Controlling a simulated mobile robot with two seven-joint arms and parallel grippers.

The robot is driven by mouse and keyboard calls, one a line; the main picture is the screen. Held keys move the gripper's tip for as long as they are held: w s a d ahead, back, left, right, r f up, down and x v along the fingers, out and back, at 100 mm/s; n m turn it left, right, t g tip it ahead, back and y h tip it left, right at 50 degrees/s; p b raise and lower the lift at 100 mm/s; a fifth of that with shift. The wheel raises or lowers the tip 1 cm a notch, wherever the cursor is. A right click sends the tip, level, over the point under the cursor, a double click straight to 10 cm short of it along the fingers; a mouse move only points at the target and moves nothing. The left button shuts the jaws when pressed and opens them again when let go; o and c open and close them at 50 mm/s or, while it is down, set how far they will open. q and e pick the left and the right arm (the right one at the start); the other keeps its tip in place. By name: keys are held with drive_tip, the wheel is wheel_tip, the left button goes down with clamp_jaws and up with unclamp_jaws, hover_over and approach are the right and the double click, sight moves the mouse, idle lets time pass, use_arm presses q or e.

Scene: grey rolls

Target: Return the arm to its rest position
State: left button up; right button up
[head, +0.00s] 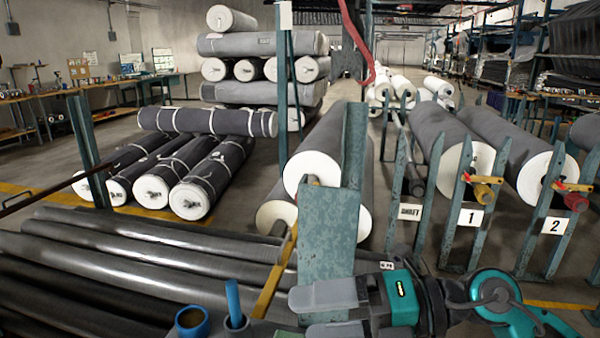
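My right arm comes in from the lower right, teal and dark grey. My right gripper (318,314) points left at the bottom middle. Its two grey fingers are apart, with a visible gap and nothing between them. Its lower finger is partly cut off by the bottom edge. It appears in front of a worn teal metal post (328,235), and I cannot tell whether they touch. My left arm and gripper are not in view.
Blue tubular items (235,305) stand at the bottom. Large grey rolls (455,145) rest on teal stands marked 1 (470,217) and 2 (555,226) at right. Stacked rolls (262,43) stand behind. Open floor (245,205) shows between them.

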wheel_tip(320, 180, up, 6)
drive_tip(key=w+m+t+y, duration=0.1)
drive_tip(key=m+t+y, duration=0.3)
drive_tip(key=m+t, duration=0.1)
drive_tip(key=w+d+m+t+h, duration=0.6)
drive_tip(key=d+m+t+h, duration=0.4)
drive_tip(key=m+t, duration=0.65)
drive_tip(key=s+d+f+m+g+h, duration=0.2)
drive_tip(key=d+f+m+g+h, duration=0.1)
drive_tip(key=f, duration=0.3)
drive_tip(key=s+d+f+m+g+h, duration=0.2)
drive_tip(key=f+m+g+h, duration=0.2)
drive_tip(key=f+m, duration=0.2)
drive_tip(key=s+d+f+m+g+h, duration=0.2)
drive_tip(key=d+f+m+g+h, duration=0.1)
drive_tip(key=f, duration=0.4)
drive_tip(key=shift+s+d+f+m+g+h, duration=0.35)
drive_tip(key=shift+m+g, duration=0.2)
drive_tip(key=shift+m, duration=0.4)
drive_tip(key=s+a+f+m+g+y, duration=0.1)
drive_tip(key=s+f+g, duration=0.75)
drive_tip(key=s, duration=0.55)
drive_tip(key=w+a+f+t+y+p, duration=0.2)
drive_tip(key=w+a+f+t, duration=0.1)
drive_tip(key=w+f+t, duration=0.3)
drive_tip(key=shift+w+f+t, duration=0.4)
drive_tip(key=shift+f+t, duration=0.3)
drive_tip(key=shift+t, duration=0.15)
